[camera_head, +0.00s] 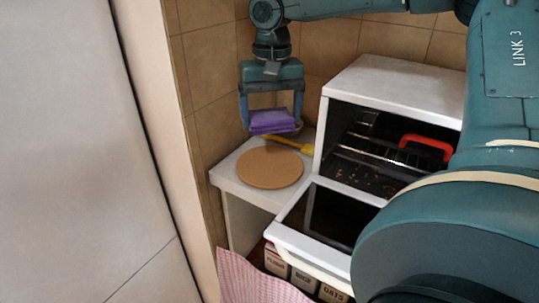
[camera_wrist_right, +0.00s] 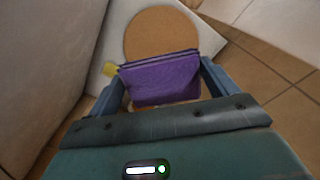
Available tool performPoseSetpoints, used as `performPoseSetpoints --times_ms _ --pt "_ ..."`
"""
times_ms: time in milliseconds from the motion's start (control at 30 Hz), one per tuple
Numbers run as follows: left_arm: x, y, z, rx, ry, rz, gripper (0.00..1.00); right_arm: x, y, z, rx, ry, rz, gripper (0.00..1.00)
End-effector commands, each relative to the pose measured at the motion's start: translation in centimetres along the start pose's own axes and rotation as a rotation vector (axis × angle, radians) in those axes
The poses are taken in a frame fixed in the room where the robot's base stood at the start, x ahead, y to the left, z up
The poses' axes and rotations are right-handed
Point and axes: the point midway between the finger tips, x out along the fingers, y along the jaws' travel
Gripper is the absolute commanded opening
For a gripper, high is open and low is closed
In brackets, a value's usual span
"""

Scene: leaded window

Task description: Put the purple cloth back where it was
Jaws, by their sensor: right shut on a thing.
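The purple cloth (camera_head: 272,120) is a folded pad between the two blue fingers of my right gripper (camera_head: 271,122). The gripper is shut on it and holds it above the back of the white counter, near the tiled wall. In the right wrist view the cloth (camera_wrist_right: 160,78) spans the space between the fingers of the right gripper (camera_wrist_right: 163,88). Beyond it, a round cork mat (camera_wrist_right: 160,30) is partly covered by the cloth. My left gripper does not show in either view.
The round cork mat (camera_head: 269,167) lies on the white counter (camera_head: 225,172). A yellow-handled tool (camera_head: 290,144) lies behind it. To the right stands a white oven (camera_head: 385,85) with its door (camera_head: 330,215) open and a red-handled thing (camera_head: 427,145) inside. Boxes (camera_head: 303,279) and a pink checked cloth (camera_head: 255,281) are below.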

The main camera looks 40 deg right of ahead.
Motion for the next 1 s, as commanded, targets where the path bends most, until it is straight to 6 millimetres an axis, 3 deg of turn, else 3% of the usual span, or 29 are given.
performPoseSetpoints --times_ms 133,400,567,800,1000 --pt "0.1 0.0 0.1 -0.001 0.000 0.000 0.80 0.8 0.0 0.1 0.000 -0.002 0.001 0.64" --pt "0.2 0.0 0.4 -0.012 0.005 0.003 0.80 5.5 0.0 0.1 0.000 -0.002 0.001 0.64" --pt "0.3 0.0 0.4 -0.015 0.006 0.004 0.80 6.6 0.0 0.1 0.000 0.001 0.001 0.64" --pt "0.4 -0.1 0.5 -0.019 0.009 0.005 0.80 9.7 0.1 0.2 0.001 -0.002 0.002 0.64" --pt "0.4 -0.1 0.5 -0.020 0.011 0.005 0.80 10.0 0.0 0.1 0.001 0.002 0.000 0.64"
